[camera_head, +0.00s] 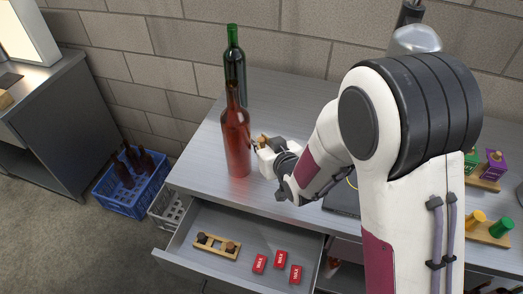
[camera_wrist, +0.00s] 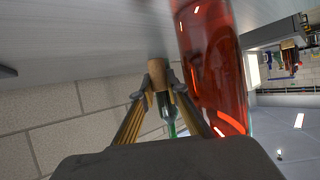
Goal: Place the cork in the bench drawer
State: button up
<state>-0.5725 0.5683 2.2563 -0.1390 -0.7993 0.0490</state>
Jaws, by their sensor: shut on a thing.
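The tan cork (camera_wrist: 159,70) is held between the fingertips of my gripper (camera_wrist: 158,82) in the wrist view. In the head view, my gripper (camera_head: 257,146) is above the bench top, just right of the red bottle; the cork is hard to make out there. The bench drawer (camera_head: 205,219) is pulled open below the bench's front edge, lower left of my gripper. Inside it are a wooden holder (camera_head: 217,246) with dark pieces and three red wax blocks (camera_head: 281,259).
The red bottle (camera_head: 236,140) stands close beside my gripper and also shows in the wrist view (camera_wrist: 210,60). A green bottle (camera_head: 234,62) stands behind it. A blue crate (camera_head: 128,205) with bottles is on the floor at left. The drawer has clear floor around its contents.

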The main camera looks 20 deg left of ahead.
jog(key=shift+f, duration=0.3)
jog(key=shift+f, duration=1.8)
jog(key=shift+f, duration=0.1)
jog(key=o, duration=0.3)
jog(key=shift+o, duration=0.2)
jog(key=shift+r, duration=0.2)
jog(key=shift+v, duration=3.75)
